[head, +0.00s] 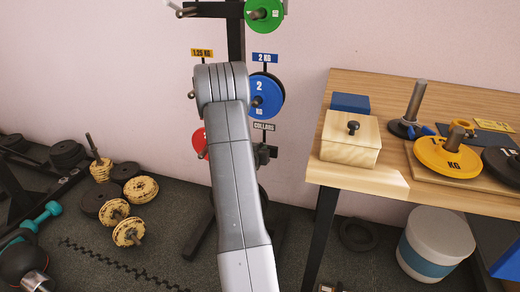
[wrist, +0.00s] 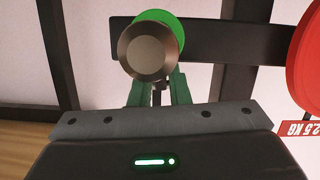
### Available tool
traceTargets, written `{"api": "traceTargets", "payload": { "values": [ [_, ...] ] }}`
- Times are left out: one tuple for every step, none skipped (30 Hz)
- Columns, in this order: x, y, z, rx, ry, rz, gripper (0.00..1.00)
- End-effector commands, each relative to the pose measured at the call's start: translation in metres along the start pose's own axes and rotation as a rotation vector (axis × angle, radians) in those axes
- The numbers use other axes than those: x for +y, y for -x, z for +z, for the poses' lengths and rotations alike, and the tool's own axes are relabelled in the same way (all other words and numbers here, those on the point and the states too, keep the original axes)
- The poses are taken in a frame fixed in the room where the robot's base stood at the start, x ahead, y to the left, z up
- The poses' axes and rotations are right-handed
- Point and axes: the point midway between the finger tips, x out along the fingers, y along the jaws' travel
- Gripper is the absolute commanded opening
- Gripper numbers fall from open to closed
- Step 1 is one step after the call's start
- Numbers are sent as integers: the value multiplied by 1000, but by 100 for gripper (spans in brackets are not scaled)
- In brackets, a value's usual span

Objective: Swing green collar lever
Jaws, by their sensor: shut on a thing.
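In the wrist view a green collar (wrist: 174,32) sits around a horizontal peg whose round metal end (wrist: 150,52) faces the camera. My gripper (wrist: 158,92) is just below the peg end in that picture, its two fingers close together. It is shut on a small dark part under the collar, which looks like its lever; the fingers and the peg hide most of it. In the head view my own arm reaches to the rack and hides the gripper and the collar.
The dark rack (head: 237,35) carries a green plate (head: 264,10), a blue plate (head: 268,97) and a red plate (head: 198,142). A red plate (wrist: 308,60) is at the right of the wrist view. A wooden table (head: 385,190) with weights stands right; loose weights lie left.

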Motion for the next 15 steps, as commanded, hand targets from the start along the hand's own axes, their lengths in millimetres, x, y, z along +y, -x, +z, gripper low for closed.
{"api": "traceTargets", "payload": {
  "values": [
    [0,0,0,-1,0,0,3],
    [0,0,0,-1,0,0,3],
    [0,0,0,-1,0,0,3],
    [0,0,0,-1,0,0,3],
    [0,0,0,0,0,0,3],
    [0,0,0,0,-1,0,3],
    [0,0,0,0,-1,0,3],
    [0,0,0,0,-1,0,3],
    [0,0,0,0,-1,0,3],
    [0,0,0,0,-1,0,3],
    [0,0,1,1,-1,0,3],
    [0,0,1,1,-1,0,3],
    [0,-1,2,1,-1,1,3],
    [0,-1,2,1,-1,0,3],
    [0,-1,3,1,-1,0,3]
  ]
}}
